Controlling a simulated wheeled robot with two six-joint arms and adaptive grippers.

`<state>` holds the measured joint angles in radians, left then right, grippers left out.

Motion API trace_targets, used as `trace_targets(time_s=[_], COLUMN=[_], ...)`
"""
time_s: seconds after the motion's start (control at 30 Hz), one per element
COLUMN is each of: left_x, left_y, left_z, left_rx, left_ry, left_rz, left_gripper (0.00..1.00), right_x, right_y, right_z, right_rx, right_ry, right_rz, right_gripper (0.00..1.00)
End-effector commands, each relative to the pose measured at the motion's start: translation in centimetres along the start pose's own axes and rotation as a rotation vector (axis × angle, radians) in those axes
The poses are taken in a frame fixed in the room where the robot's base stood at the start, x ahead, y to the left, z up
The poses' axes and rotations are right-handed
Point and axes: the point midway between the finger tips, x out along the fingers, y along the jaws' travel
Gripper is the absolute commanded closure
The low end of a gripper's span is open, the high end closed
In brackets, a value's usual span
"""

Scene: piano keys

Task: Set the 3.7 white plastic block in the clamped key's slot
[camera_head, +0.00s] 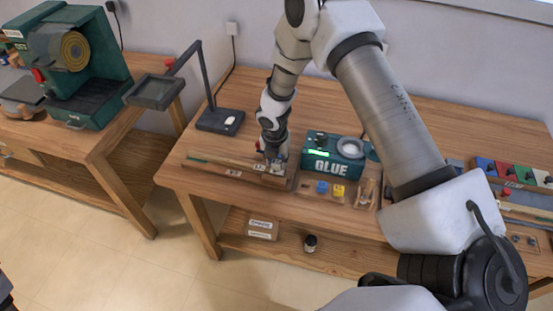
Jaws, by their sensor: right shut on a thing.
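My right gripper (275,160) points down at the right end of a long wooden fixture (215,167) near the table's front left. A thin key lies lengthwise in this fixture. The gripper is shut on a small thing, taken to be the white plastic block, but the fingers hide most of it. The key's slot is too small and too covered by the gripper to make out. I cannot tell whether the block touches the key. My left gripper is not in view.
A green glue unit (334,155) stands right of the gripper, with blue (322,187) and yellow (338,192) pieces in front. A lamp base (220,121) stands behind the fixture. Coloured blocks (508,172) sit far right. A green machine (75,60) is on the left bench.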

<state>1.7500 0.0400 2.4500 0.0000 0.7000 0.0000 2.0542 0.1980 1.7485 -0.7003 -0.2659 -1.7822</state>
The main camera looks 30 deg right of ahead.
Motion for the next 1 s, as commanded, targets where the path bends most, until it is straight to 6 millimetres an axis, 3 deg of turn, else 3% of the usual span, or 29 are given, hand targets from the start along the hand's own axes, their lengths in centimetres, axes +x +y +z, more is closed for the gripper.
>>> trace_targets(time_s=[1.0], left_x=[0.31], left_y=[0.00], left_z=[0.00], left_rx=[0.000], left_ry=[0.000], left_rz=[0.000], left_gripper=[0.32], right_x=[1.00], right_y=[0.03], right_z=[-0.10], right_rx=[0.000], right_ry=[0.000], right_rz=[0.000], right_gripper=[0.89])
